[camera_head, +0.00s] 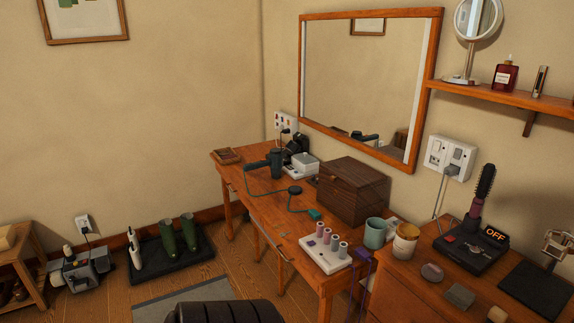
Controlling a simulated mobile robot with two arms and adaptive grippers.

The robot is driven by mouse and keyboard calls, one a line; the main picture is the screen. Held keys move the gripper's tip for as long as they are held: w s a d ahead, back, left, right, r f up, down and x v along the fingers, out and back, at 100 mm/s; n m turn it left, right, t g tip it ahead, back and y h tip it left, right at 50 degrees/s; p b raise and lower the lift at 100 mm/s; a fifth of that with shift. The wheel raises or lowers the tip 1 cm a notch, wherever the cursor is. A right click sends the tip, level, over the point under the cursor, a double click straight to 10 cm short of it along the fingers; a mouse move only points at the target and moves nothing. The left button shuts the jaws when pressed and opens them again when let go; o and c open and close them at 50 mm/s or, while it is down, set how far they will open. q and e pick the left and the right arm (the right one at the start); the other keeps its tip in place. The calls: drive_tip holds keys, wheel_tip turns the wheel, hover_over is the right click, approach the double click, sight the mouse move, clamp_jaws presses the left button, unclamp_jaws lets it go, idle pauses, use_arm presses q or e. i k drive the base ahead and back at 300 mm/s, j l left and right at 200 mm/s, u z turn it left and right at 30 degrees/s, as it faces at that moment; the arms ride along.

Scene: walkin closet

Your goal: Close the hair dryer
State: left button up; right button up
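A dark teal hair dryer (275,163) is on the wooden vanity table (262,186), left of the wooden box and near the table's far end. One part looks upright and another sticks out to the left, so it seems unfolded, but it is small in the picture. Its teal cord (266,194) curls over the tabletop toward the front, past a dark round piece (295,190), to a teal plug-like end (315,214). Neither of my grippers shows in this view.
A brown wooden box (352,191), a roller tray (325,253) and mugs (376,233) crowd the table's right half. A cabinet (420,290) stands at right. A black tray with green boots (170,259) and a grey machine (80,272) are on the floor.

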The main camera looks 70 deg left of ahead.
sight(274, 160)
drive_tip(key=u, duration=2.45)
